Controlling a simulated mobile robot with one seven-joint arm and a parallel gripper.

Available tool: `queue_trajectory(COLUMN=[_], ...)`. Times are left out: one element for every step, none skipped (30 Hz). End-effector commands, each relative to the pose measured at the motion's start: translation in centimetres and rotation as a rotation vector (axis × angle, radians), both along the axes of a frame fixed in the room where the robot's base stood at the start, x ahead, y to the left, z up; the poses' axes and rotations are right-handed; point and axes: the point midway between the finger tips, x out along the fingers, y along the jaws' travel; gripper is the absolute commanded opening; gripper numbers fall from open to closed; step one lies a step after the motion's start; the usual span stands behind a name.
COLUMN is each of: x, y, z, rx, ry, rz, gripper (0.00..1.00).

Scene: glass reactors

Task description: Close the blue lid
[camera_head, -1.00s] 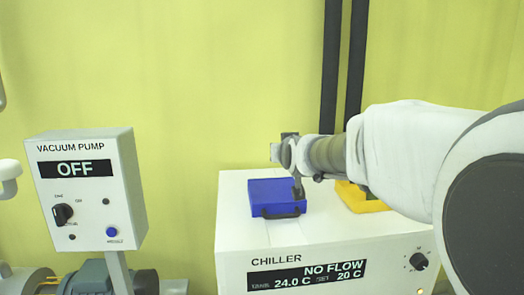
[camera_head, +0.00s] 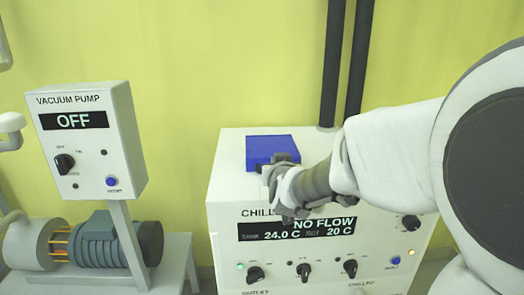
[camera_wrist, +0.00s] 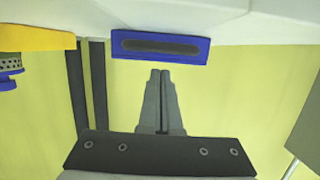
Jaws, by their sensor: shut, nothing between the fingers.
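In the wrist view the fingers of my gripper (camera_wrist: 160,74) are together and empty, pointing at the lid's handle edge with a small gap in the picture. Whether they touch it I cannot tell.
A yellow part (camera_wrist: 35,37) with a blue-rimmed perforated piece (camera_wrist: 10,68) sits beside the lid in the wrist view; my arm hides it in the head view. Dark pipes (camera_head: 333,65) rise behind the chiller. The vacuum pump panel (camera_head: 85,140) stands left, with free space between.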

Motion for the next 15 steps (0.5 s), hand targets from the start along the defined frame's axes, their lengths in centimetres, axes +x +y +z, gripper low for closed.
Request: queue_trajectory(x=[0.0,0.0,0.0,0.0,0.0,0.0,0.0,0.0,0.0,0.0,0.0,0.0,0.0,0.0,0.0], y=[0.0,0.0,0.0,0.0,0.0,0.0,0.0,0.0,0.0,0.0,0.0,0.0,0.0,0.0,0.0], z=[-0.9,-1.1,-1.4,-1.5,-1.6,-1.8,-1.9,-1.9,-2.0,-2.0,-2.0,-2.1,-2.1,-2.1,-2.1], rx=[0.0,0.0,0.0,0.0,0.0,0.0,0.0,0.0,0.0,0.0,0.0,0.0,0.0,0.0,0.0], ry=[0.001,0.001,0.001,0.001,0.001,0.001,0.001,0.001,0.001,0.001,0.001,0.001,0.001,0.002,0.002], rz=[0.0,0.0,0.0,0.0,0.0,0.0,0.0,0.0,0.0,0.0,0.0,0.0,0.0,0.0,0.0], gripper=[0.0,0.0,0.0,0.0,0.0,0.0,0.0,0.0,0.0,0.0,0.0,0.0,0.0,0.0,0.0])
